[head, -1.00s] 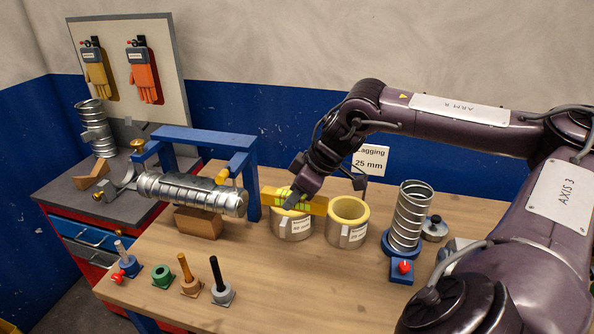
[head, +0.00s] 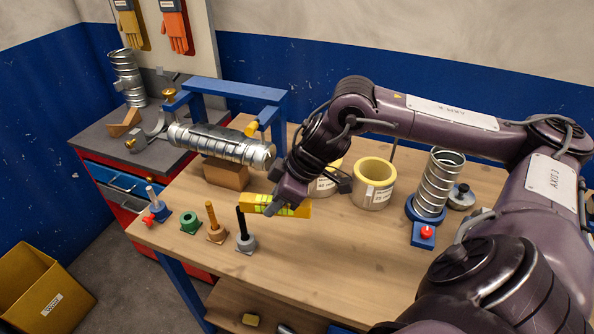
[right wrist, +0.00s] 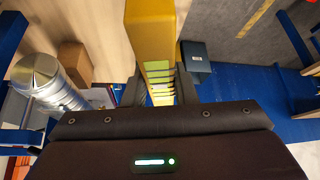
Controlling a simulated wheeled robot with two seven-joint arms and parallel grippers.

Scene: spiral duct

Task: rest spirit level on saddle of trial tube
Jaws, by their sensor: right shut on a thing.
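My right gripper (head: 282,205) is shut on the yellow spirit level (head: 298,207) and holds it above the bench, just right of the black peg. In the right wrist view the level (right wrist: 150,45) runs away from between the jaws. The trial tube (head: 220,145), a silver spiral duct, lies under the blue frame (head: 225,88) to the left of the gripper, with a wooden block (head: 226,174) beneath it. The tube's end also shows in the right wrist view (right wrist: 45,75). I cannot make out the saddle clearly. My left gripper is not in view.
Lagging rings (head: 374,183) stand behind the gripper. An upright spiral duct (head: 438,185) stands at the right. A black peg (head: 242,225), a brown peg (head: 211,215) and a green ring (head: 189,222) line the front left edge. A cardboard box (head: 45,290) is on the floor.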

